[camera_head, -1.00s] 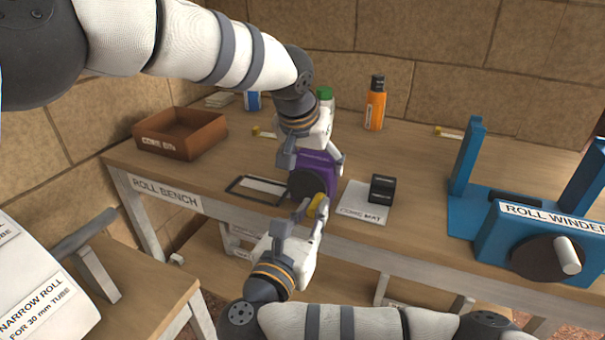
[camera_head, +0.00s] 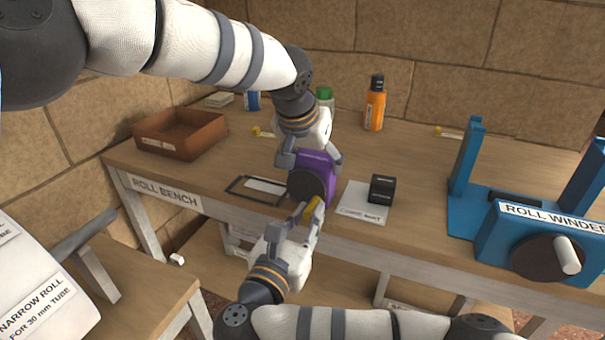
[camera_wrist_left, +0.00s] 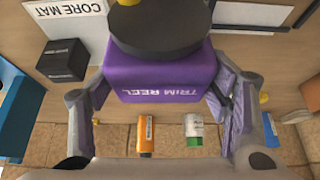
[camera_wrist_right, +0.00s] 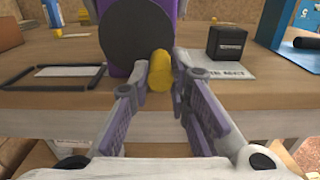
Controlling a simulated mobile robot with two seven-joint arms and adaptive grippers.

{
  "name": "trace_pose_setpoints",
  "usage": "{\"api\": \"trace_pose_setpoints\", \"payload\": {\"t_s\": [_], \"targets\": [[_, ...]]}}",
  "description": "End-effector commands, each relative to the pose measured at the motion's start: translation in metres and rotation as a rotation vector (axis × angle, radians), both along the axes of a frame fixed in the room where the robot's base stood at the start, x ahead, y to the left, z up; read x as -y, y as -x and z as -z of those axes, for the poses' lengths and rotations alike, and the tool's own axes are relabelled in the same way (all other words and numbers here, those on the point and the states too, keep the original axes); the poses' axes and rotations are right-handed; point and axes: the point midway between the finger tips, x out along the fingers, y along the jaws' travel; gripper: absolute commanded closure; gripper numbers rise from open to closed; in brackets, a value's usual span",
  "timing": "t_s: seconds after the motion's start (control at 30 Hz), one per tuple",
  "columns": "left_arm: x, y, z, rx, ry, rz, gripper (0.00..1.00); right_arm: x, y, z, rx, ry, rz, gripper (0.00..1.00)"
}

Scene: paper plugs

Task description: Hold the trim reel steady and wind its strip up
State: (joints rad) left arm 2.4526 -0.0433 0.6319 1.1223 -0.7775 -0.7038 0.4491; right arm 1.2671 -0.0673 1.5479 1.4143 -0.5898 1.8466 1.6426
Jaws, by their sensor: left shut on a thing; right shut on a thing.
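The trim reel (camera_head: 327,180) is a purple block with a dark round disc (camera_head: 304,189) on its front, near the bench's front edge. Its label (camera_wrist_left: 158,92) shows in the left wrist view. My left gripper (camera_head: 311,160) is shut on the reel's body from above, one finger on each side. A yellow crank knob (camera_wrist_right: 159,72) sticks out from the disc, low and to the right in the right wrist view. My right gripper (camera_head: 309,212) is shut on this knob from the front. I cannot make out the strip.
A dark open frame (camera_head: 257,190) lies left of the reel. The core mat (camera_head: 358,207) with a black block (camera_head: 382,189) lies right. The blue roll winder (camera_head: 488,237) stands further right. A brown tray (camera_head: 181,133) and an orange bottle (camera_head: 375,105) stand behind.

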Motion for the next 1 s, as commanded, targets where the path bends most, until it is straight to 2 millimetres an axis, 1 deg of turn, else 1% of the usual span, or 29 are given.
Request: {"api": "trace_pose_setpoints", "payload": {"t_s": [0.07, 0.2, 0.23, 0.27, 0.53, 0.73, 1.0], "targets": [[0.0007, 0.0005, 0.0013, -0.002, 0.001, 0.001, 0.7, -0.005, -0.0003, 0.0025, -0.001, 0.0, -0.005, 0.91], [0.0014, 0.0008, 0.0014, -0.003, 0.002, 0.001, 0.7, -0.0056, -0.0005, 0.0023, -0.001, -0.001, -0.007, 0.91], [0.0016, 0.0008, 0.0014, -0.003, 0.003, 0.001, 0.7, -0.0057, -0.0004, 0.0021, 0.0, -0.001, -0.007, 0.81], [0.0017, 0.0009, 0.0014, -0.003, 0.003, 0.001, 0.7, -0.0058, -0.0004, 0.002, 0.0, -0.001, -0.007, 0.79], [0.0022, 0.0012, 0.0015, -0.003, 0.004, 0.002, 0.7, -0.006, -0.0007, 0.0018, 0.001, -0.001, -0.006, 0.79], [0.0024, 0.0015, 0.0016, -0.005, 0.004, 0.002, 0.7, -0.0135, -0.0033, 0.0048, 0.002, -0.003, -0.007, 0.79], [0.0023, 0.0015, 0.0016, -0.005, 0.004, 0.001, 0.7, -0.0128, -0.0035, 0.0047, 0.002, -0.002, -0.006, 0.79]]}}
